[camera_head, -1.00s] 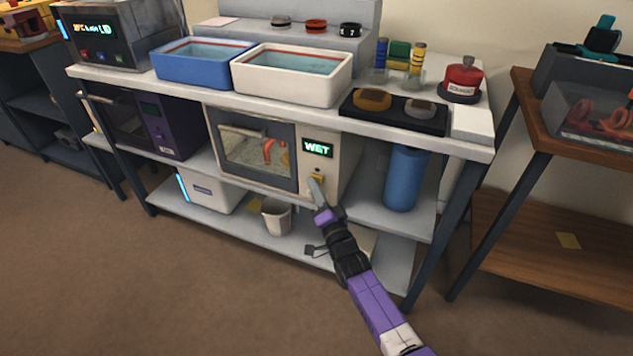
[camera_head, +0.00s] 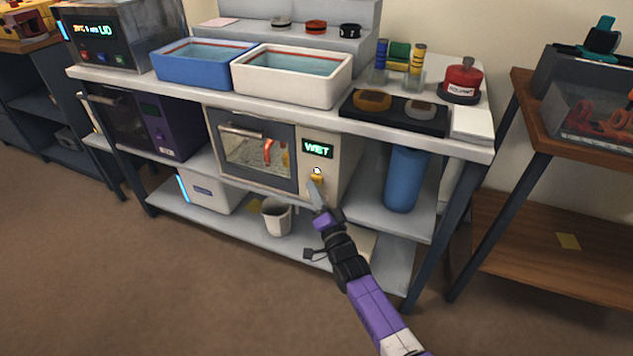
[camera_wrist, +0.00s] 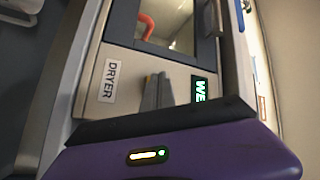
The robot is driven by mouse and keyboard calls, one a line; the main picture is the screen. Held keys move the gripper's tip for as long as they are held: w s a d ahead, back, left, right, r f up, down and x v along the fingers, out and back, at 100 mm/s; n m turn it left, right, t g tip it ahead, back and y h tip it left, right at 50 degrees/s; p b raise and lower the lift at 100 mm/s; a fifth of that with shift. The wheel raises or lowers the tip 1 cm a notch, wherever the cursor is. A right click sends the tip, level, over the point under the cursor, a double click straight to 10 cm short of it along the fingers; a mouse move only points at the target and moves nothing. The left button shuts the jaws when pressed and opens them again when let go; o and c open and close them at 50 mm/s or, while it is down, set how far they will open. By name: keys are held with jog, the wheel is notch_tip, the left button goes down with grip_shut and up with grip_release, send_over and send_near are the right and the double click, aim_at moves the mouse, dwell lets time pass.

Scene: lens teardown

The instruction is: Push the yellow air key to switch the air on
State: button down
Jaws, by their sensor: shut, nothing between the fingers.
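The yellow air key (camera_head: 316,180) is on the front panel of the cream dryer (camera_head: 342,165), below a green "WET" display (camera_head: 318,149). A small light mark shows just above the key. My gripper (camera_head: 314,187) is shut and empty, with its tips at or just in front of the key's lower part; I cannot tell whether they touch. In the wrist view the shut fingers (camera_wrist: 157,90) point at the panel beside the "DRYER" label (camera_wrist: 109,81) and hide most of the key.
Behind the dryer's window (camera_head: 258,150) an orange-red piece shows. A blue cylinder (camera_head: 405,180) stands to the right of the dryer. A white bin (camera_head: 276,216) and a white box (camera_head: 207,191) are on the lower shelf. The floor in front is clear.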

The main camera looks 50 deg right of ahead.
jog(key=a, duration=0.1)
jog(key=s+a+p, duration=0.1)
jog(key=a, duration=0.1)
jog(key=s+a, duration=0.1)
jog(key=a, duration=0.1)
jog(key=shift+a, duration=0.25)
dwell(0.6)
jog(key=s+a+r+n+g+y, duration=0.1)
jog(key=s+a+r+n+y, duration=0.2)
jog(key=s+a+n, duration=0.7)
jog(key=s+a+r+n+g+y, duration=0.1)
jog(key=s+a+r+g+y, duration=0.25)
jog(key=s, duration=1.15)
jog(key=s+a+r+n+t+y, duration=0.1)
jog(key=s+a+r+n+y, duration=0.4)
jog(key=s+a, duration=0.6)
notch_tip(320, 180, up, 21)
jog(key=s+d+h+p, duration=0.2)
jog(key=p, duration=2)
jog(key=shift+n+p, duration=0.4)
